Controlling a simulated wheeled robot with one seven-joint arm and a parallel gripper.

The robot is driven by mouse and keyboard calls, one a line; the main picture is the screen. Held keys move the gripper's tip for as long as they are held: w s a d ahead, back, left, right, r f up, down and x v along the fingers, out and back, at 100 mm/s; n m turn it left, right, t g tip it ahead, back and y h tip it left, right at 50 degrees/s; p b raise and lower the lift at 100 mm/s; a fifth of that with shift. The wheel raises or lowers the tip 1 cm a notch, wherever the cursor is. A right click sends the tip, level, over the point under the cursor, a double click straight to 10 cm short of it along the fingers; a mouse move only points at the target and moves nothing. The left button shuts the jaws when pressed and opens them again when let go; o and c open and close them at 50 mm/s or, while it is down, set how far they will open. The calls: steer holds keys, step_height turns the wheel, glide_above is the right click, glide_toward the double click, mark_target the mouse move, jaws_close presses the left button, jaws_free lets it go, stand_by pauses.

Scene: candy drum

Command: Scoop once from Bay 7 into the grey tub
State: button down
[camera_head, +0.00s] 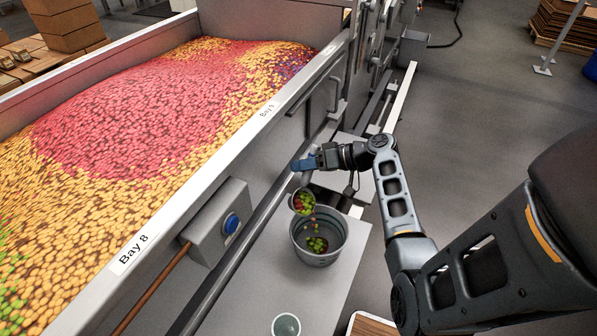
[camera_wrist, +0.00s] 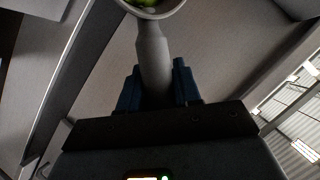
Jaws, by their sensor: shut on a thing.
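My gripper (camera_head: 306,164) has blue fingers and is shut on the handle of a grey scoop (camera_head: 295,207). The scoop is tilted over the grey tub (camera_head: 340,257), with green, red and yellow candies still in its bowl. Several candies (camera_head: 312,224) are in the air between scoop and tub. Green, red and yellow candies (camera_head: 317,244) lie on the tub's bottom. In the wrist view the scoop handle (camera_wrist: 153,62) stands between my fingers (camera_wrist: 156,92), and only part of its bowl shows at the top edge, with something green inside.
A long metal bin full of red, yellow and green candies fills the left. Its near label (camera_head: 132,255) reads Bay 8; a farther label (camera_head: 269,109) is too small to read surely. A box with a blue button (camera_head: 231,224) juts out. A small cup (camera_head: 286,325) stands in front.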

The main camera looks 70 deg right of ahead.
mark_target(311, 174)
steer(key=b, duration=0.1)
steer(key=s+t+b, duration=0.2)
steer(key=shift+a+f+n+b, duration=0.25)
steer(key=shift+a+n+b, duration=0.05)
steer(key=shift+n, duration=0.1)
steer(key=s+t+b, duration=0.1)
steer(key=b, duration=0.2)
steer(key=s+n+t+b, duration=0.1)
steer(key=t+b, duration=0.1)
steer(key=b, duration=0.1)
steer(key=shift+s+a, duration=0.15)
steer(key=shift+a, duration=0.25)
steer(key=shift+s+a+r+n+t+y+b, duration=0.1)
steer(key=shift+s+a+n+t+y+b, duration=0.5)
steer(key=shift+b, duration=1.6)
steer(key=shift+s+d+r+n+t+y+b, duration=0.1)
steer(key=shift+s+n+t+y+b, duration=0.15)
steer(key=shift+s+n+t+b, duration=1.3)
steer(key=shift+s+a+r+m+t+y+b, duration=0.15)
steer(key=shift+s+a+t+y+b, duration=0.4)
steer(key=shift+b, duration=2.25)
steer(key=shift+s+d, duration=0.1)
steer(key=shift+d, duration=0.1)
steer(key=w+d+r+m+g+h+p, duration=0.2)
steer(key=w+g+p, duration=0.4)
steer(key=p, duration=0.7)
steer(key=shift+w+r+m+g+h+p, duration=0.35)
steer(key=shift+r+m+h, duration=0.2)
steer(key=shift+m, duration=0.55)
